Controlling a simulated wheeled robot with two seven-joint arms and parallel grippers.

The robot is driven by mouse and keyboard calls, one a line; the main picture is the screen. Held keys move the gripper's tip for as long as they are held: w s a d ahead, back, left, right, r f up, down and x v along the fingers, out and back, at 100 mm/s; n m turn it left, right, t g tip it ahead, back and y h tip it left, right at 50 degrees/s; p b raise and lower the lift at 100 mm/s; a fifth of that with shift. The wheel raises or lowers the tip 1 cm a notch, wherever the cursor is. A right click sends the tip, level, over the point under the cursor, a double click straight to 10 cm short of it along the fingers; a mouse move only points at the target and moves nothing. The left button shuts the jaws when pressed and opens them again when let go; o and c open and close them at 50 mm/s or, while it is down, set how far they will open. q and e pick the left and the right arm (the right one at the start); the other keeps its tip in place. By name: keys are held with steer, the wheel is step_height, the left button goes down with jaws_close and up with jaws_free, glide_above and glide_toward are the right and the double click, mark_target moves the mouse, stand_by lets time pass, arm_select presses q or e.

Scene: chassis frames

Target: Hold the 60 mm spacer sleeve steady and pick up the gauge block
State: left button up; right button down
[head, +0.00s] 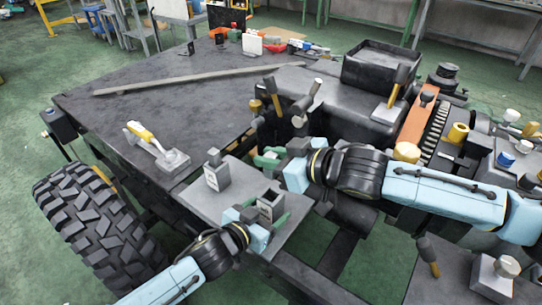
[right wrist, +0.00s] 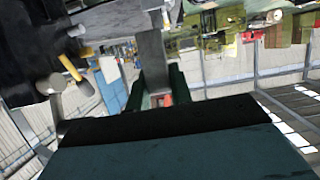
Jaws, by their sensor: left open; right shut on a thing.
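A dark, open-topped square sleeve (head: 270,205), likely the spacer sleeve, stands upright on the grey plate (head: 192,205). My left gripper (head: 258,213) is open, with its green fingers around the sleeve; contact cannot be told. My right gripper (head: 270,158) is beyond the sleeve, above the plate's far right side. In the right wrist view its green fingers (right wrist: 158,97) are shut on a plain grey bar (right wrist: 152,60), likely the gauge block. In the head view that bar is mostly hidden by the gripper.
A grey labelled block with a knob (head: 216,172) stands on the plate left of both grippers. A yellow-handled tool (head: 152,143) lies on the dark chassis deck (head: 105,115). Hammer-like handles (head: 302,105) and a black housing (head: 290,85) crowd the area behind my right gripper. The plate's front-left is clear.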

arm_select(q)
steer(key=v, duration=1)
steer(key=shift+s+a, duration=0.2)
steer(key=shift+s, duration=0.1)
steer(key=shift+r, duration=0.1)
